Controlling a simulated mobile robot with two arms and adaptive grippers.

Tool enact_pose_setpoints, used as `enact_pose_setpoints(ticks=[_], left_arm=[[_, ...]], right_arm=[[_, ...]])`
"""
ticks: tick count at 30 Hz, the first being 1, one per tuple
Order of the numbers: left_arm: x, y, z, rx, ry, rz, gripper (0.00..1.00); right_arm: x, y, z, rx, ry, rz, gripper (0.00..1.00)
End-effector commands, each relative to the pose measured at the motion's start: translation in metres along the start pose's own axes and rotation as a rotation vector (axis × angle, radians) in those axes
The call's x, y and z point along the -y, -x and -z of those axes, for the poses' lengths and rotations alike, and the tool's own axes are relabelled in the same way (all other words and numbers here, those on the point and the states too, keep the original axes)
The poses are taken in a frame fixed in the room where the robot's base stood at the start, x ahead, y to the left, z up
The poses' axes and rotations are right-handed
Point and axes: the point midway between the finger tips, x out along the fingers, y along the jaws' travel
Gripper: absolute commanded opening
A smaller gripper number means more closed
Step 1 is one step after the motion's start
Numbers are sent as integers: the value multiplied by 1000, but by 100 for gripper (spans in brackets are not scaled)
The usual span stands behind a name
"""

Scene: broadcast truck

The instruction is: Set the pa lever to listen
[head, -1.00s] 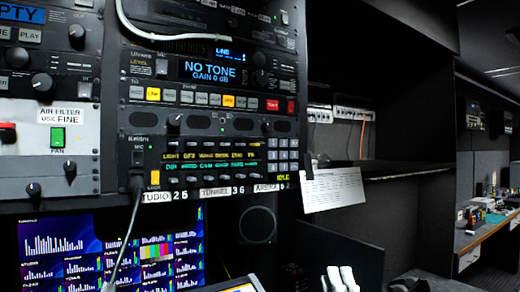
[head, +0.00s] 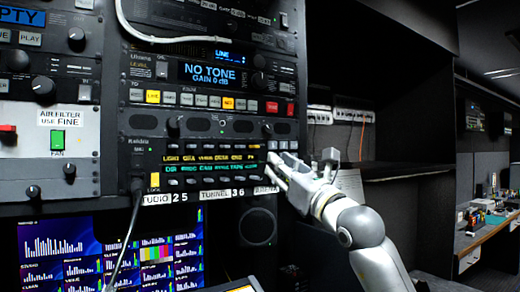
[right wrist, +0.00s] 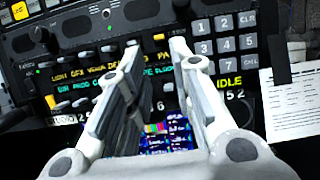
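The lever at the right end of the yellow row (head: 253,147) is by the yellow PA label, which also shows in the right wrist view (right wrist: 161,37). The lever's exact position is too small to tell. My right gripper (head: 272,168) is at the right end of the lever rows, in front of the keypad side. In the right wrist view its fingers (right wrist: 157,46) are apart with nothing gripped, near the PA label. Contact with a lever cannot be told. My left gripper is not in view.
A numeric keypad (right wrist: 225,45) lies right of the levers. A white paper sheet (right wrist: 297,103) hangs further right. A black cable (head: 129,235) hangs from the panel's left side. A monitor screen (head: 75,250) is below. A dark open shelf is at right.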

Motion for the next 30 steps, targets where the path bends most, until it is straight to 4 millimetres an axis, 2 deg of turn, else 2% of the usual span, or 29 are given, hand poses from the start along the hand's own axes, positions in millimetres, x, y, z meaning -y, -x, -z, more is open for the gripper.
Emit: enact_pose_setpoints(ticks=[15,21,30], left_arm=[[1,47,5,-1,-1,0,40],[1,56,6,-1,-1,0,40],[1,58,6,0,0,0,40]], right_arm=[[-1,-78,-5,1,-1,-2,22],[-1,-93,-2,1,-1,-2,22],[-1,-98,-1,3,-2,-2,22]])
